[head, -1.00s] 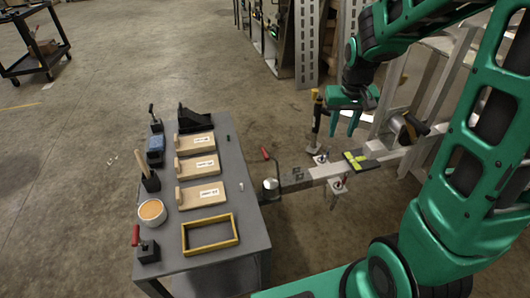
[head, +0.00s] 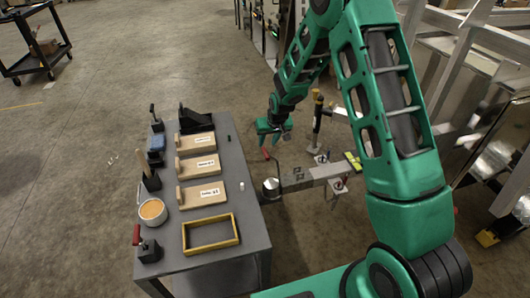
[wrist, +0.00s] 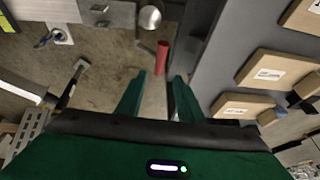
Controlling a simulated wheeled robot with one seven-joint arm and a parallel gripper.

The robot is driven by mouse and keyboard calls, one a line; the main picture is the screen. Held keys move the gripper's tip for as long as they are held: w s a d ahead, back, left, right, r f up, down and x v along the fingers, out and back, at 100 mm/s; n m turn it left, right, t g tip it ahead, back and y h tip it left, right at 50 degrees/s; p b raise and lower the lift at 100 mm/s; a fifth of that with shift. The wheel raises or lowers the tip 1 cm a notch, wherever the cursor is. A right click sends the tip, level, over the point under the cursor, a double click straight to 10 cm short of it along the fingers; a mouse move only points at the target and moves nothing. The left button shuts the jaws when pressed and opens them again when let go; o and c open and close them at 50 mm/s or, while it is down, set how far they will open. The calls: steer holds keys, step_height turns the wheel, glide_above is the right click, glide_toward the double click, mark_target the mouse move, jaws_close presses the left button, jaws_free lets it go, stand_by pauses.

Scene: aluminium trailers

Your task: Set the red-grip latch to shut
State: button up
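The red-grip latch (head: 265,154) stands up at the coupler end of the trailer tongue (head: 318,173), beside the workbench. In the wrist view its red grip (wrist: 163,57) shows just beyond the fingertips, roughly in line with the gap between them. My gripper (head: 268,143) is above the latch, fingers pointing down. In the wrist view my gripper (wrist: 157,76) is open with nothing between its fingers. It appears apart from the grip. The silver coupler dome (head: 271,185) sits near the table's right edge, and the latch's lower end is partly hidden.
The grey workbench (head: 233,172) stands close on the left. A yellow-topped post (head: 317,118) rises right of my gripper. Open floor lies behind the bench.

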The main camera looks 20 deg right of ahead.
mark_target(265, 150)
steer(key=x, duration=0.9)
steer(key=shift+d+f, duration=0.1)
steer(key=shift+f, duration=0.1)
